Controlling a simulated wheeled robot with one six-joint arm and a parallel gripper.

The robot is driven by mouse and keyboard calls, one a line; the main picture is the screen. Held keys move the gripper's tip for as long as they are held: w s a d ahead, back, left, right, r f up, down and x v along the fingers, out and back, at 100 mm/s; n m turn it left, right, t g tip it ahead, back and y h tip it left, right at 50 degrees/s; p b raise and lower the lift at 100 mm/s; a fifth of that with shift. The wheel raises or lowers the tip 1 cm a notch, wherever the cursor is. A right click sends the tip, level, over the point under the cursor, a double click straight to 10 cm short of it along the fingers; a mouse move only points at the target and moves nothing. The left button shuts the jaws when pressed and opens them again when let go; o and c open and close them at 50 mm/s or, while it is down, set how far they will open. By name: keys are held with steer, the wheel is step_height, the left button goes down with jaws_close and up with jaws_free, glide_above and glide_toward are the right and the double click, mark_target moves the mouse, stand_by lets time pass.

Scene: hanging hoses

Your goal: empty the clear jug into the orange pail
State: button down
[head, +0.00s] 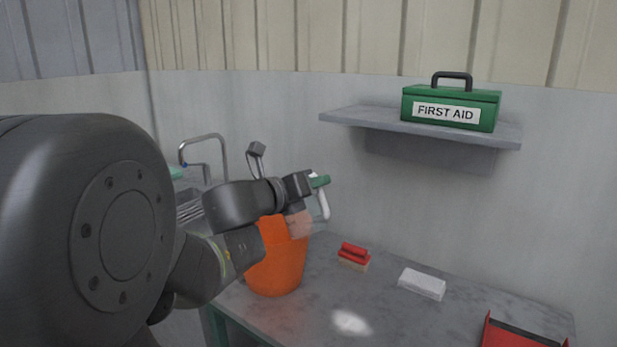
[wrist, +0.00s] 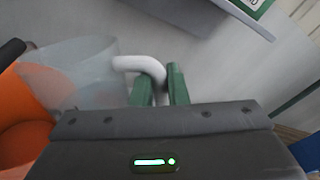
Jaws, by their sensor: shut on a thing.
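The orange pail (head: 275,265) stands on the grey bench, partly behind my arm. It also shows at the left of the wrist view (wrist: 22,122). The clear jug (head: 300,224) is faint and see-through, held up at the pail's upper right. In the wrist view the jug (wrist: 75,72) overlaps the pail. My gripper (head: 320,183) is shut on the jug's white handle (wrist: 138,63), which passes between the green fingers (wrist: 160,86). The jug's exact tilt and contents cannot be made out.
A red brush (head: 354,252), a white block (head: 422,284) and a red dustpan (head: 520,332) lie on the bench (head: 390,315) to the right. A shelf (head: 355,117) with a green first aid box (head: 450,106) juts from the wall. A metal tap (head: 205,138) stands behind my arm.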

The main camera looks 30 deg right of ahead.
steer(key=shift+w+r+n+g+p, duration=0.15)
steer(key=shift+w+r+n+p, duration=0.4)
steer(key=shift+p, duration=1.15)
steer(key=shift+w+r+n+g+p, duration=0.15)
steer(key=shift+r+n+p, duration=0.4)
steer(key=shift+p, duration=1.1)
steer(key=w+n+p, duration=0.1)
steer(key=p, duration=0.1)
steer(key=w+n+p, duration=0.1)
steer(key=p, duration=0.1)
steer(key=w+n+p, duration=0.1)
steer(key=p, duration=0.1)
steer(key=shift+a+f+g+y+p, duration=0.15)
steer(key=shift+f+g+y+p, duration=0.15)
steer(key=shift+g+p, duration=0.1)
steer(key=shift+w+a+f+n+g+p, duration=0.1)
steer(key=shift+w+f+n+g+p, duration=0.15)
steer(key=shift+w+n+p, duration=0.55)
steer(key=shift+w+a+f+n+g+p, duration=0.15)
steer(key=shift+w+f+n+p, duration=0.35)
steer(key=shift+w+p, duration=0.45)
steer(key=shift+w+d+f+n+g+p, duration=0.1)
steer(key=shift+w+f+n+g+p, duration=0.1)
steer(key=shift+w+n+p, duration=0.6)
steer(key=shift+w+a+r+n+g, duration=0.1)
steer(key=shift+w+n+g, duration=0.1)
steer(key=shift+w+n, duration=0.5)
steer(key=shift+w+a+r+n+g, duration=0.15)
steer(key=shift+w+n, duration=0.25)
steer(key=shift+w, duration=0.6)
